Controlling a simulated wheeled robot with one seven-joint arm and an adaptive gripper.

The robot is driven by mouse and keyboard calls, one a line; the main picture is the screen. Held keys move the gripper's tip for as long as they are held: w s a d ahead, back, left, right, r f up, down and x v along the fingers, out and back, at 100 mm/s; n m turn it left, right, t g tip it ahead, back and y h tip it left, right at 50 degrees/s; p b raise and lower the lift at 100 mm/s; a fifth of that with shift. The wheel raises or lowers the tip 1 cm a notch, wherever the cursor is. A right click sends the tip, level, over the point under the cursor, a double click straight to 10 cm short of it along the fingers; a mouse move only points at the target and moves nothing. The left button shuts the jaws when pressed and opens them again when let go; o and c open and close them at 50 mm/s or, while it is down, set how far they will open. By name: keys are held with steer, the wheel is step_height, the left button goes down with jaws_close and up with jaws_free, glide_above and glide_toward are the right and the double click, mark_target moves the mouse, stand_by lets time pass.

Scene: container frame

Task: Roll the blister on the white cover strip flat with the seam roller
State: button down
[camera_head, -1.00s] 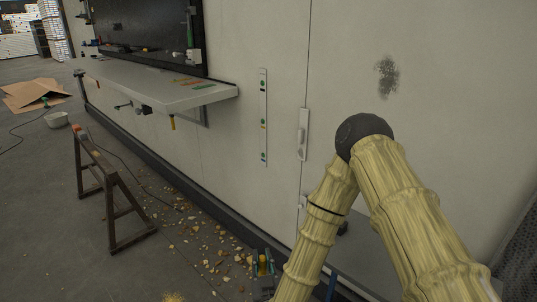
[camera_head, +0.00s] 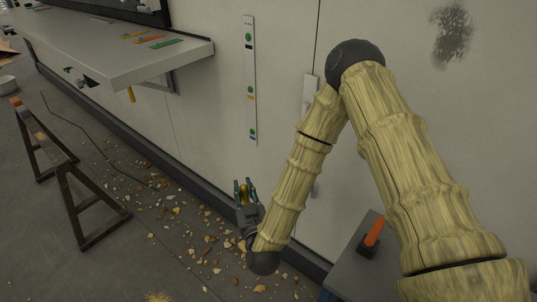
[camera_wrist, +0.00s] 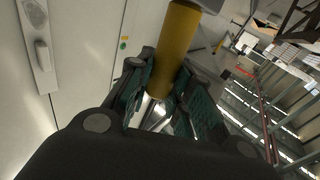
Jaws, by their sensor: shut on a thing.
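The white cover strip (camera_head: 310,95) is upright on the wall beside a panel seam, partly hidden behind my arm. In the wrist view the strip (camera_wrist: 36,40) shows at the upper left with a raised, elongated bulge, the blister (camera_wrist: 42,55). My gripper (camera_head: 245,189) is low, in front of the wall and left of the strip, well apart from it. It is shut on the yellow handle (camera_wrist: 178,45) of what looks like the seam roller. A grey part shows at the handle's far end; the roller wheel cannot be made out.
A marker strip (camera_head: 249,75) with coloured dots is on the wall above my gripper. A shelf (camera_head: 150,62) juts out at upper left. A sawhorse (camera_head: 65,170) stands left. Rubble (camera_head: 170,205) lies on the floor. A grey surface (camera_head: 350,270) with an orange-handled tool (camera_head: 374,232) is lower right.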

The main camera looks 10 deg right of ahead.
steer(key=w+d+r+n+t+y+b, duration=0.1)
steer(key=w+d+r+n+y+b, duration=0.2)
steer(key=n, duration=0.9)
steer(key=w+d+r+n+t+y+b, duration=0.1)
steer(key=w+d+r+n+y+b, duration=0.3)
steer(key=w+d+n+y+b, duration=0.3)
steer(key=d+n+y+b, duration=0.5)
steer(key=b, duration=0.4)
steer(key=shift+r+y, duration=0.2)
steer(key=shift+y, duration=0.1)
steer(key=shift+w+d+b, duration=0.6)
steer(key=shift+d, duration=0.25)
stand_by(0.5)
steer(key=shift+f+b, duration=1.55)
steer(key=shift+f, duration=0.1)
